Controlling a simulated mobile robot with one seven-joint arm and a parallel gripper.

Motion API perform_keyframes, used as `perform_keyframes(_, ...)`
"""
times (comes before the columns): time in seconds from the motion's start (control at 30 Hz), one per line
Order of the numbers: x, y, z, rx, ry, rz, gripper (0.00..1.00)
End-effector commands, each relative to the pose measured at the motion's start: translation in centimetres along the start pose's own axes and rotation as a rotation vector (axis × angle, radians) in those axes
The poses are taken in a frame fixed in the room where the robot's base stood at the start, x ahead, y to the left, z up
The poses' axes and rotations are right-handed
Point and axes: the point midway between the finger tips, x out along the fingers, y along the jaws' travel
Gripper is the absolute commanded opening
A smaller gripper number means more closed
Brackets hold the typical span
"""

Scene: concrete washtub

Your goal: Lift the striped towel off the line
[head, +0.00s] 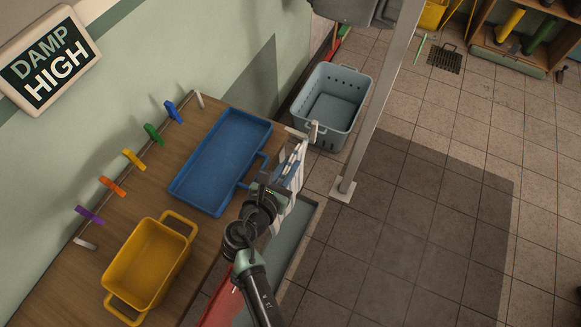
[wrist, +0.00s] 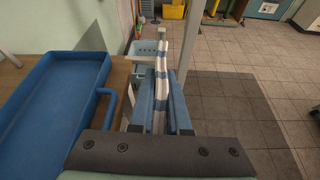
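The striped towel (head: 297,158), white and blue, hangs nearly edge-on just beyond the right edge of the wooden counter. In the wrist view the towel (wrist: 161,75) runs upright through the middle. My gripper (head: 283,183) is at the towel, reaching from the near side. In the wrist view my gripper's two blue fingers (wrist: 160,105) stand on either side of the towel, very close to it. Whether they press on the cloth is not clear. The line itself is hard to make out, and the towel's lower part is partly hidden by my gripper.
A blue tray (head: 222,160) and a yellow basket (head: 149,265) stand on the counter (head: 190,150), left of my gripper. Several coloured pegs (head: 134,159) line the wall side. A grey-blue crate (head: 331,105) stands on the floor beyond the towel. A metal post (head: 375,110) rises to the right.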

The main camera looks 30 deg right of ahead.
Motion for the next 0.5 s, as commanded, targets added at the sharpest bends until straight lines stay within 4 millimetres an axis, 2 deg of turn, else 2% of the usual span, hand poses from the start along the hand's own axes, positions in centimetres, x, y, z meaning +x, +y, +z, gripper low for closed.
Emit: perform_keyframes(0.5,-0.21,0.05,0.54,0.000,-0.001,0.000,0.00)
